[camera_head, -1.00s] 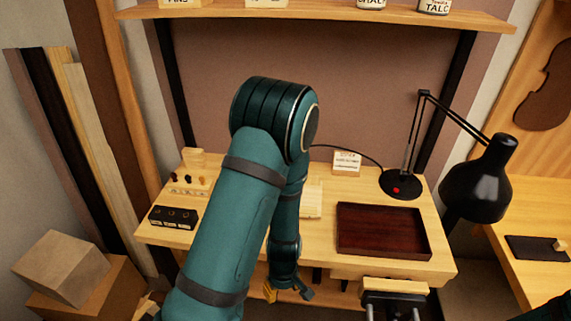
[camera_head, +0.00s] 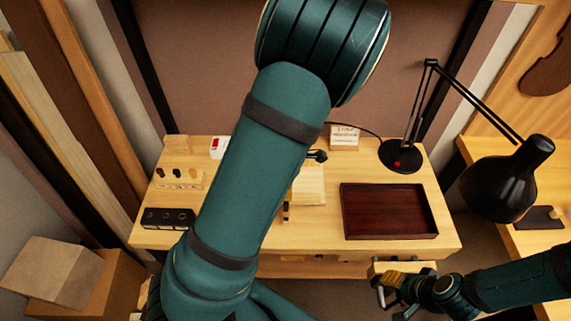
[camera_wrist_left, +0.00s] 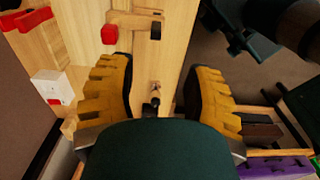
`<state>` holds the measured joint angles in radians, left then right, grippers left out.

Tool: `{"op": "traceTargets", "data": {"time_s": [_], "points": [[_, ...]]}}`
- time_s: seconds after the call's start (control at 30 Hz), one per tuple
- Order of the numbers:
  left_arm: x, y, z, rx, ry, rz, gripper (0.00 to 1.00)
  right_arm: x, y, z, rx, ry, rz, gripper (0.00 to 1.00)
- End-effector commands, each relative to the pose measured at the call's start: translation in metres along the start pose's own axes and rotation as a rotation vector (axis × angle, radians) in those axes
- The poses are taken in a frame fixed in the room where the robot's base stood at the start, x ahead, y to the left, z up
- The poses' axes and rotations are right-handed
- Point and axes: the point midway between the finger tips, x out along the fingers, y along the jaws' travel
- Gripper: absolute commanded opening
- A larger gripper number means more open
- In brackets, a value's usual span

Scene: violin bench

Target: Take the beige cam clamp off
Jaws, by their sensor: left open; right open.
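In the left wrist view, a pale wooden clamp-like piece (camera_wrist_left: 134,19), likely the beige cam clamp, lies across the pale wood near its edge. It has a red end (camera_wrist_left: 108,34) and a dark knob. My left gripper (camera_wrist_left: 160,82) is open, its yellow pads spread apart. The wooden piece is beyond the pads, and a small dark part (camera_wrist_left: 151,106) shows between them. I cannot tell what that part is. In the head view my left arm covers the bench middle and hides its gripper. My right gripper (camera_head: 394,280) is open at the bench's front right.
A dark red tray (camera_head: 389,211) sits on the right of the bench (camera_head: 333,238). A black lamp (camera_head: 501,184) leans over the right side. A black holed block (camera_head: 168,217) stands at the left. A white-and-red box (camera_wrist_left: 50,87) shows in the left wrist view.

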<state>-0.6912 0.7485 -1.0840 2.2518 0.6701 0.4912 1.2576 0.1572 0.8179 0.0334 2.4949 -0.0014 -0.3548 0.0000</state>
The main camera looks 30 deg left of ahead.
Motion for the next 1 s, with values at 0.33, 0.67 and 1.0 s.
{"op": "traceTargets", "data": {"time_s": [0.33,0.67,1.0], "points": [[0.009,0.003,0.001,-0.044,-0.009,0.003,0.50,-0.002,0.000,0.000,0.001,0.000,0.000,0.47],[0.064,0.003,0.001,-0.043,-0.008,0.002,0.50,0.003,0.001,0.000,0.001,0.001,0.000,0.47],[0.117,0.003,0.002,-0.040,-0.010,0.005,0.50,0.020,0.008,0.003,0.004,0.002,0.001,0.47]]}}
